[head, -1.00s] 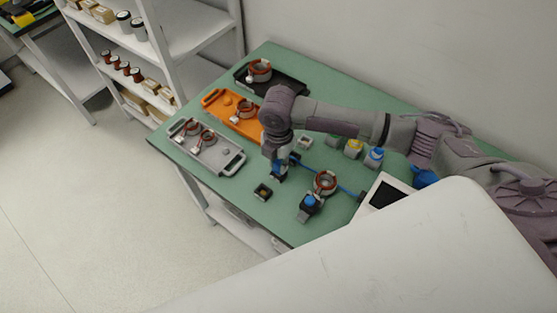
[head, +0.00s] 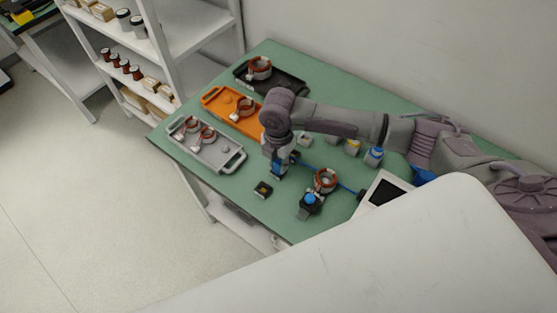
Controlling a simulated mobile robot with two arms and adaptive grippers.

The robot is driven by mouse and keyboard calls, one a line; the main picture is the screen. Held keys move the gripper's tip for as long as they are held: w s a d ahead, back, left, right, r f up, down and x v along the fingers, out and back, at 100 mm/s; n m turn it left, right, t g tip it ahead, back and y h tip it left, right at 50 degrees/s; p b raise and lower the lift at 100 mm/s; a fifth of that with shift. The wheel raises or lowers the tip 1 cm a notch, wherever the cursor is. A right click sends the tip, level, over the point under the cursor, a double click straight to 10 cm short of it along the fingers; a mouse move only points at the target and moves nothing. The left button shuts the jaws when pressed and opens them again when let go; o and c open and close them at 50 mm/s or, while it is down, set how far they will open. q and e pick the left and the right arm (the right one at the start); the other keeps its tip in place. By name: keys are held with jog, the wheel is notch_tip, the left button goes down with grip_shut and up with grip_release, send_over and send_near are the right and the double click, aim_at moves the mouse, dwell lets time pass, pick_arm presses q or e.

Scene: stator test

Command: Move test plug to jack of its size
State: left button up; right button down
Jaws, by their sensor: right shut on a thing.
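My right gripper (head: 277,173) points down over the green table and is shut on a blue test plug (head: 277,168), mostly hidden by the fingers. A blue cable (head: 318,171) runs from there, behind a copper-wound stator ring (head: 326,180), towards a white tester with a dark screen (head: 386,194). A small black block with a yellowish centre (head: 263,190) sits just in front of the gripper. A dark block with a blue top (head: 310,203) stands nearer me, by the ring. I cannot tell the jack sizes. My left gripper is not in view.
Black (head: 296,87), orange (head: 213,100) and grey (head: 229,166) trays with wound rings line the far left side. A yellow-topped item (head: 353,147), a blue-topped item (head: 374,154) and a small white item (head: 305,140) stand behind the cable. White shelves (head: 187,56) stand beyond.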

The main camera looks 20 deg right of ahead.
jog(key=c, duration=0.9)
grip_release()
notch_tip(320, 180, up, 12)
